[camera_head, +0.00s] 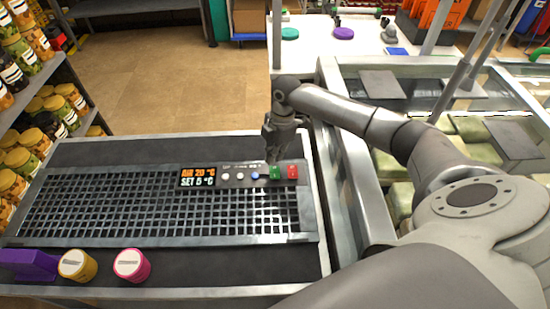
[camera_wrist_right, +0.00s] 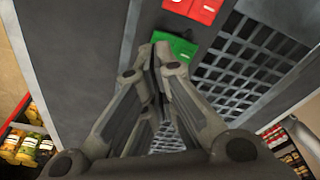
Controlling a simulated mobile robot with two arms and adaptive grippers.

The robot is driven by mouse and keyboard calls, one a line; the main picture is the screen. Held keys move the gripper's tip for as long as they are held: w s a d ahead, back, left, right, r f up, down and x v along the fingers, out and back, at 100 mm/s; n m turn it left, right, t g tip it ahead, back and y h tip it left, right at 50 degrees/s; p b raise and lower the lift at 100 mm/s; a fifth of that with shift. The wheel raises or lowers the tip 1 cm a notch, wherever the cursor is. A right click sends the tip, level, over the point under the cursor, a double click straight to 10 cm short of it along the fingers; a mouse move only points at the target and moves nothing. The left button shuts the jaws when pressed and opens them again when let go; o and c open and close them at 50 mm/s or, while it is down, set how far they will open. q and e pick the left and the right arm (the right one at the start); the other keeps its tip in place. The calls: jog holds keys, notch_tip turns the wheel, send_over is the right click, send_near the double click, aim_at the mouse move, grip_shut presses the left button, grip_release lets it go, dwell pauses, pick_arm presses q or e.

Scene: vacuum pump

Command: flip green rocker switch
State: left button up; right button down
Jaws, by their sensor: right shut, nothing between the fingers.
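The green rocker switch (camera_head: 275,173) sits on the control panel at the right end of the grille, just left of a red switch (camera_head: 292,171). In the right wrist view the green switch (camera_wrist_right: 177,45) lies just beyond my fingertips, with the red switch (camera_wrist_right: 197,8) above it. My right gripper (camera_head: 273,158) points down close over the green switch. Its fingers (camera_wrist_right: 157,60) are shut with nothing between them. I cannot tell whether the fingertips touch the switch. My left gripper is not in view.
The panel has a display (camera_head: 198,177) reading AIR 20 °C and SET 5 °C, plus a blue button (camera_head: 255,176) and two pale knobs. A purple object (camera_head: 30,264) and two round-lidded jars (camera_head: 131,265) stand at the front left. Shelves of jars are at left.

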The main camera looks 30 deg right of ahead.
aim_at(274, 169)
jog(key=shift+s+f+b, duration=0.1)
jog(key=shift+f+b, duration=0.8)
jog(key=shift+f, duration=1)
dwell(0.6)
jog(key=shift+r, duration=0.1)
jog(key=shift+r+p, duration=0.85)
jog(key=shift+p, duration=0.25)
notch_tip(274, 169, up, 5)
jog(key=p, duration=0.5)
jog(key=shift+r, duration=0.1)
